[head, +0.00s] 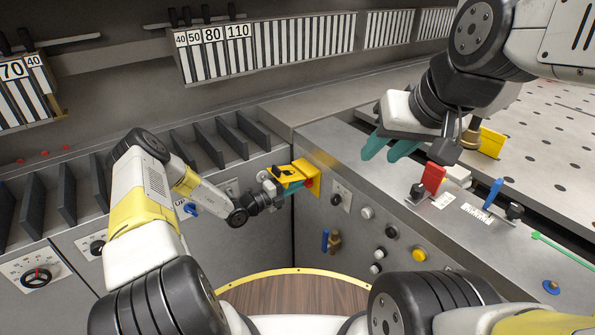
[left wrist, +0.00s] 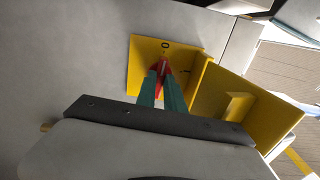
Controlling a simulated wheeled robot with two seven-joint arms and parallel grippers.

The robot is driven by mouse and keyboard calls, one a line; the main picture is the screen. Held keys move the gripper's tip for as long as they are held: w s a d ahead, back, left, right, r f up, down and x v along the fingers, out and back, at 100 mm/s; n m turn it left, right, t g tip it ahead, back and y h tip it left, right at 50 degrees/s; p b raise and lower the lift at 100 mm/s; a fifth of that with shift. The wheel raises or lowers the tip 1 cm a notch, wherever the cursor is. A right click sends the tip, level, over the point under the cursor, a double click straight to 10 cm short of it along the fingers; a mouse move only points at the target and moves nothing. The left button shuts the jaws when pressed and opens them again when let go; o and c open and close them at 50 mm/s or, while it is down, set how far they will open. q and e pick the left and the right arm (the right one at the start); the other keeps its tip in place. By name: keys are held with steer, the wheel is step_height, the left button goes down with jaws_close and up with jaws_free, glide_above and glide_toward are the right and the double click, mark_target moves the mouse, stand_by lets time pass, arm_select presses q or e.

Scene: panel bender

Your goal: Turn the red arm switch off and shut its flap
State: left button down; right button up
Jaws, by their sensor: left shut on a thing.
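The red arm switch (left wrist: 162,66) is a small red lever on a yellow plate (left wrist: 145,52) marked 0 at its top. Its yellow flap (left wrist: 225,95) stands open to the right of the plate in the left wrist view. My left gripper (left wrist: 162,84) is shut on the red lever, whose tip points toward the 0. In the head view my left gripper (head: 293,188) is at the yellow switch housing (head: 287,173), and its fingers partly hide the switch. My right gripper (head: 381,154) hangs above the right console, open and empty.
The right console carries a red lever (head: 433,178), a blue lever (head: 493,193), several buttons and a yellow bracket (head: 490,143). A blue handled switch (head: 190,208) is on the left panel. The wooden floor patch (head: 295,292) below is clear.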

arm_select(q)
steer(key=shift+a+n, duration=0.1)
steer(key=shift+n, duration=0.3)
steer(key=c, duration=1.4)
jaws_free()
steer(key=shift+c, duration=0.2)
